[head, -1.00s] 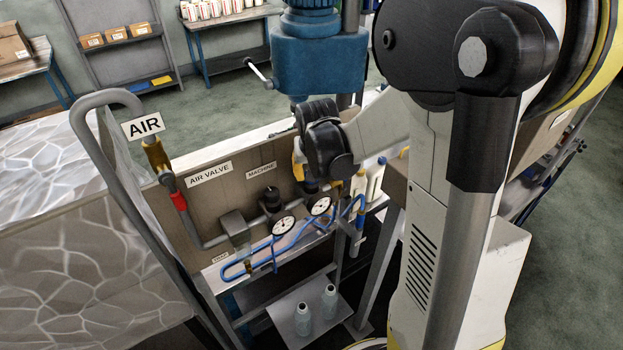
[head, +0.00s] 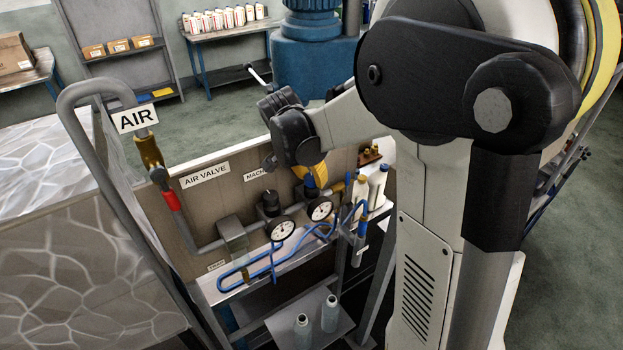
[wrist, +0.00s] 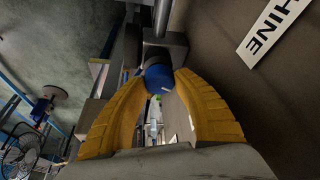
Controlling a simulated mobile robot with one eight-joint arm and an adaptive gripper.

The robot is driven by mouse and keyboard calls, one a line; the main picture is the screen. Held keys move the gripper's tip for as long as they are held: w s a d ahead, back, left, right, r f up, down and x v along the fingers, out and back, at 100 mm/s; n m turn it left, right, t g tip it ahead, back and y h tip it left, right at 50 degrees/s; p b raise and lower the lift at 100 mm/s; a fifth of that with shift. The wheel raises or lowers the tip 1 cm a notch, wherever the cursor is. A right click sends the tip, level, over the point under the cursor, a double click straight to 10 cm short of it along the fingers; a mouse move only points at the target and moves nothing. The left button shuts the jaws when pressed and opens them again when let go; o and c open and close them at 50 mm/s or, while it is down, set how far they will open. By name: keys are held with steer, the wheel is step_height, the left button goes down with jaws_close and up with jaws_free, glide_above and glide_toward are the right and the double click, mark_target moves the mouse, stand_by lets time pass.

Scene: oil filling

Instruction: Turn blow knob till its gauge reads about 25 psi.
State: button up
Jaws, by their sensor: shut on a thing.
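My gripper (head: 311,183) reaches down from above at the right-hand gauge station on the brown panel. In the wrist view its two yellow fingers (wrist: 160,82) are shut on a blue knob (wrist: 159,77), one on each side. The right-hand round white gauge (head: 319,209) sits just below my fingers. Its face shows in the head view, but the needle reading is too small to tell.
A second gauge (head: 280,229) with a dark knob (head: 270,201) is to the left. Blue hoses (head: 262,266) run below. A red-handled air valve (head: 171,199) is further left. Bottles (head: 376,186) stand right of the gripper. Two grey bottles (head: 330,314) stand on a lower shelf.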

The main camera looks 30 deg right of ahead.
stand_by(0.4)
steer(key=o, duration=1.2)
